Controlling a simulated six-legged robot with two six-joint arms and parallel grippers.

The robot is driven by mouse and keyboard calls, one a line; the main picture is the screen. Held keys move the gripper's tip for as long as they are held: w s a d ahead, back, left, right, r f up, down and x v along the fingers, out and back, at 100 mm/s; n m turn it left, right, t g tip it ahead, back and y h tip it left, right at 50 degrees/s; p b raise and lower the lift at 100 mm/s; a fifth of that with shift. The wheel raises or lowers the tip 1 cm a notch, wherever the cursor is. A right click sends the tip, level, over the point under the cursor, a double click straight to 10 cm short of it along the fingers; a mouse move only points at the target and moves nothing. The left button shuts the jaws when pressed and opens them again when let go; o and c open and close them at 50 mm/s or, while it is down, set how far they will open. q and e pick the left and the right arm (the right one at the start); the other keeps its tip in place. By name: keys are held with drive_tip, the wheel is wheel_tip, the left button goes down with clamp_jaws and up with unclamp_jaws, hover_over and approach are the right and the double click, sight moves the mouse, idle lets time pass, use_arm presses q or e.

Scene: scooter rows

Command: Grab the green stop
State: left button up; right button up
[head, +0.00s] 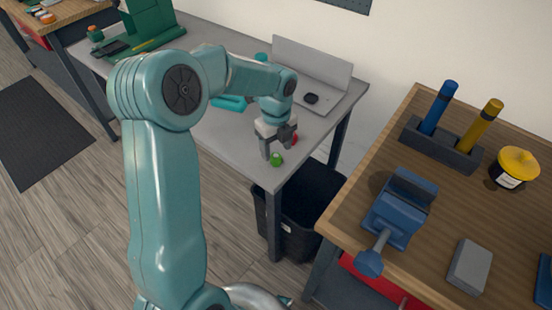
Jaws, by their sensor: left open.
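My left gripper (277,153) is open, right above and around the green stop. One finger shows on the left of the stop and the other behind it to the right. I cannot tell whether the fingers touch it. A red piece (295,139) lies just behind the gripper, partly hidden by it. My right gripper is not in view.
A light grey panel stand (313,62) is at the table's back right. A green machine (150,20) stands at its back left. A black bin (305,195) is below. A wooden bench (425,240) at right holds a blue vise (398,212) and a yellow-lidded jar (513,168).

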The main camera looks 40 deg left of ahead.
sight(276, 156)
use_arm(q)
wheel_tip(276, 156, down, 4)
drive_tip(key=shift+a+r, duration=0.1)
drive_tip(key=shift+a, duration=0.05)
drive_tip(key=c, duration=1.1)
drive_tip(key=shift+w+r, duration=0.1)
drive_tip(key=shift+r, duration=0.05)
